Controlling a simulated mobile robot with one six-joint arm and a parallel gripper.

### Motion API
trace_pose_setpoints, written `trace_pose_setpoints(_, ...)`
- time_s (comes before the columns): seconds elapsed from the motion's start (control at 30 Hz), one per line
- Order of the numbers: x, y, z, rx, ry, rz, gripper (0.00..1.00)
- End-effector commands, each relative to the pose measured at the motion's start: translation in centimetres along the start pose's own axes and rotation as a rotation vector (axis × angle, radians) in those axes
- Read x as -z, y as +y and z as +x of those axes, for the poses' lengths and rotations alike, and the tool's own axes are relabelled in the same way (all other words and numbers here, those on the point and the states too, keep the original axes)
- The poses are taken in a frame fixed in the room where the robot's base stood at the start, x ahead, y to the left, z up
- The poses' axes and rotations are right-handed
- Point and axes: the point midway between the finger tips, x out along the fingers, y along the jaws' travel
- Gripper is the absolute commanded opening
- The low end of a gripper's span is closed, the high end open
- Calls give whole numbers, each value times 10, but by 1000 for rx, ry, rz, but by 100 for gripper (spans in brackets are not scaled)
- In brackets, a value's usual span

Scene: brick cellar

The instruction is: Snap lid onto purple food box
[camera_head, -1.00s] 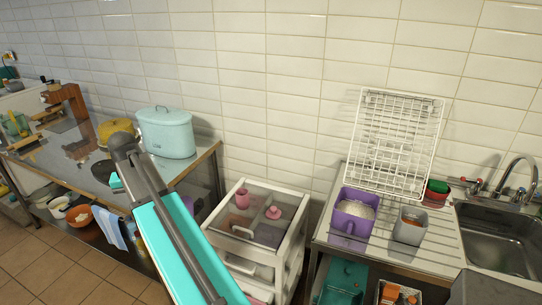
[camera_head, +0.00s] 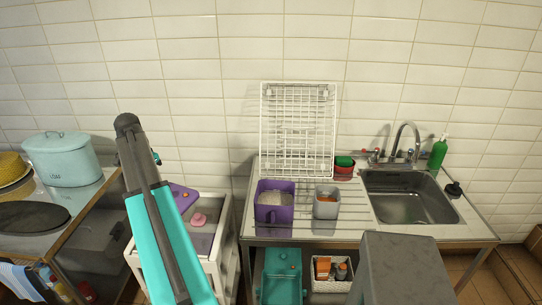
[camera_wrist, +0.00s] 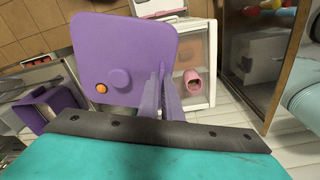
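The purple food box (camera_head: 267,212) stands open on the ribbed draining board, with pale grainy contents showing inside. It also shows at the left edge of the wrist view (camera_wrist: 62,101). The purple lid (camera_head: 183,196) is in the air over the white drawer unit, left of the box. In the wrist view the lid (camera_wrist: 125,48) shows a flat face with a round purple knob and an orange button. My gripper (camera_wrist: 164,78) appears shut on the lid's edge; the exact contact is partly hidden. In the head view my arm hides the gripper.
A grey container (camera_head: 327,208) stands right of the box. A white wire rack (camera_head: 298,130) leans behind it. The sink (camera_head: 410,198) is farther right. The white drawer unit (camera_head: 226,240) holds a pink item (camera_head: 199,219). A steel table (camera_head: 85,215) stands left.

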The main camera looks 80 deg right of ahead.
Motion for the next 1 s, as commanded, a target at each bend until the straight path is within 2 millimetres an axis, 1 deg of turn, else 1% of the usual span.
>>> trace_pose_setpoints(0.03,20,9,-1,-6,0,54,0)
trace_pose_setpoints(0.1,41,22,0,-13,1,126,0)
trace_pose_setpoints(0.27,90,55,2,-29,2,288,0)
trace_pose_setpoints(0.3,101,64,3,-33,3,329,0)
trace_pose_setpoints(0.47,146,103,4,-49,6,492,0)
trace_pose_setpoints(0.5,158,113,5,-54,6,533,0)
trace_pose_setpoints(0.57,173,129,6,-60,7,594,0)
trace_pose_setpoints(0.7,209,168,7,-74,10,737,0)
trace_pose_setpoints(0.77,223,186,8,-80,12,798,0)
trace_pose_setpoints(0.87,246,216,8,-90,14,898,0)
trace_pose_setpoints(0.9,255,229,9,-94,15,939,0)
trace_pose_setpoints(0.97,268,248,9,-101,17,1000,0)
trace_pose_setpoints(1.0,276,261,9,-105,19,1041,0)
